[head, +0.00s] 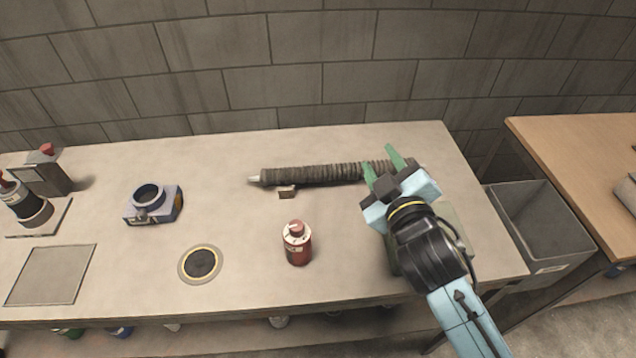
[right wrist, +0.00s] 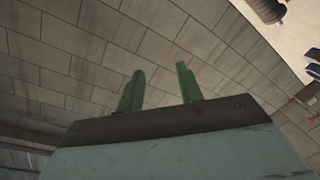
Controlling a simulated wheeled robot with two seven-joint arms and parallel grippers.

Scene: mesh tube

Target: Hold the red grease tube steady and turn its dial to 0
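The red grease tube (head: 298,248) stands upright near the front middle of the table. Its pale top carries a red dial (head: 297,228); the numbers on it are too small to read. My right gripper (head: 381,162) is to the right of the tube and farther back, near the right end of the ribbed dark hose. Its green fingers are apart with nothing between them. In the right wrist view the fingers (right wrist: 159,88) are also spread and empty, with the wall behind them. My left gripper does not show in either view.
The ribbed hose (head: 313,175) lies along the back, with a small brown block (head: 287,192) before it. A round dark pad (head: 200,263) and a blue-grey device (head: 153,204) lie left of the tube. A grey bin (head: 540,222) stands right of the table (head: 330,295).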

